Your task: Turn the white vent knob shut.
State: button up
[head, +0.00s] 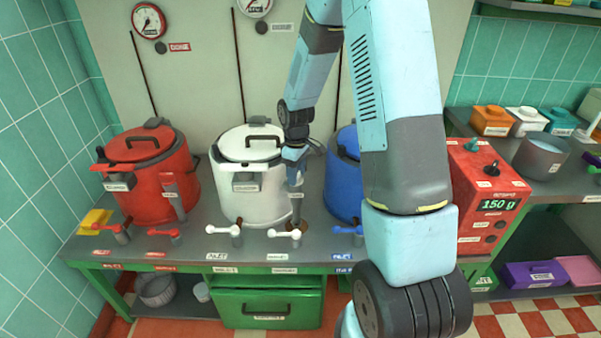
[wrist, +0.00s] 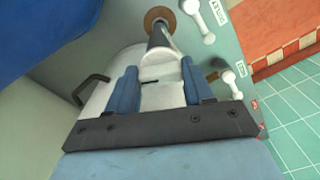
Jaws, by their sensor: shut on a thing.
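The white kettle (head: 238,190) stands in the middle of the bench, with its lid and dark handle on top. My gripper (head: 294,160) is at the kettle's right side, pointing down above an upright pipe (head: 296,207). In the wrist view, my gripper (wrist: 160,90) has its two blue fingers on either side of a white knob (wrist: 163,97) with a dark slot mark, and it is shut on this knob. The pipe (wrist: 158,38) runs from the knob down to a brown round base. In the head view the fingers hide most of the knob.
A red kettle (head: 155,190) stands to the left and a blue kettle (head: 343,180) to the right, partly behind my arm. White lever valves (head: 224,230) line the bench front. A red scale box (head: 487,200) is at the right.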

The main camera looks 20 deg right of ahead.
jog(key=m, duration=0.6)
jog(key=shift+s+a, duration=0.15)
jog(key=shift+a, duration=0.2)
jog(key=m, duration=0.4)
jog(key=shift+d+m, duration=0.15)
jog(key=shift+m, duration=1.05)
jog(key=o, duration=1)
jog(key=shift+d, duration=0.1)
jog(key=shift+o, duration=0.2)
jog(key=shift+r, duration=0.1)
